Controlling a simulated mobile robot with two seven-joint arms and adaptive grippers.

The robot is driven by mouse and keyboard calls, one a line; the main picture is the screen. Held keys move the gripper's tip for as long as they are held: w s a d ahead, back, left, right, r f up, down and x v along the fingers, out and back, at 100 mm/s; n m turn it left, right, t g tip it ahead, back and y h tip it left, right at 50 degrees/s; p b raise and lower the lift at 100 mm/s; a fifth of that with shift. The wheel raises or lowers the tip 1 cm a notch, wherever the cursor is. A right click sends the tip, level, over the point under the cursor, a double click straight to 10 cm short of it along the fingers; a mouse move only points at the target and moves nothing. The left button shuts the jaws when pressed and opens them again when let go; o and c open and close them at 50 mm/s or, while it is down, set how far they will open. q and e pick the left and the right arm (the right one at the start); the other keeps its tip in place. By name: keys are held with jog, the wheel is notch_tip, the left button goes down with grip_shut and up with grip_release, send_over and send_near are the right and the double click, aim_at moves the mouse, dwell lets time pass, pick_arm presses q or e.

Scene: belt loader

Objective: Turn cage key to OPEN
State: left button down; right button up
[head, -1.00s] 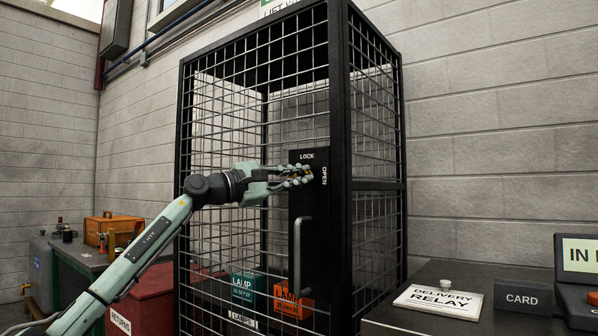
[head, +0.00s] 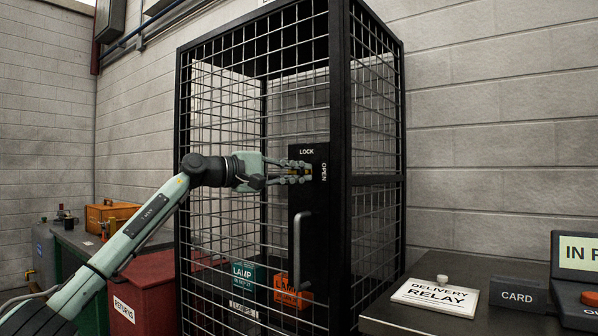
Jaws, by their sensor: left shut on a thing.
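The tall black mesh cage (head: 342,200) stands in the middle of the head view. Its door carries a black lock plate (head: 314,196) with LOCK lettered at the top and OPEN down its right side. My left gripper (head: 302,172) is at the upper part of this plate, just below LOCK and left of OPEN. It is shut on the cage key, of which only a small yellowish bit shows between the fingers. The fingers hide the key's angle. A grey vertical door handle (head: 297,250) sits below. My right gripper is not in view.
Inside the cage are a green LAMP box (head: 249,279) and an orange box (head: 291,291). A red RETURNS bin (head: 143,298) stands left of the cage. At right, a dark table (head: 437,266) holds a DELIVERY RELAY card (head: 436,296) and a CARD block (head: 518,294).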

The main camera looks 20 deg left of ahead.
pick_arm(q)
jog(key=c, duration=1.6)
grip_release()
jog(key=shift+a, duration=0.1)
jog(key=v, duration=1.2)
